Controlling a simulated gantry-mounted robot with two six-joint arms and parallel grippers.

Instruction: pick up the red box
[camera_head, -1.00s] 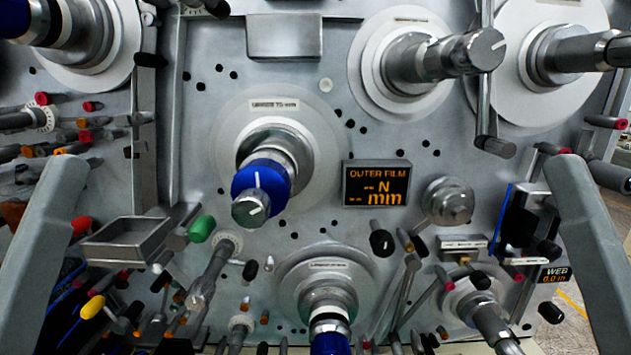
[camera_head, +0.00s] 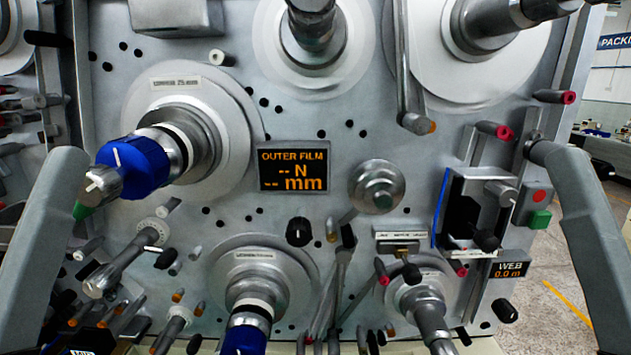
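I see no red box in this view. The only red part of box-like shape is a small switch plate with a red button (camera_head: 539,195) above a green one, at the machine's right edge. A grey link of my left arm rises at the left edge and one of my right arm at the right edge. Neither gripper shows in the frame.
A grey winding machine fills the view. Spindles stick out towards me, including one with a blue collar (camera_head: 135,166) at left and another (camera_head: 244,340) below. An OUTER FILM display (camera_head: 293,169) sits mid-panel. Open floor (camera_head: 565,285) shows at right.

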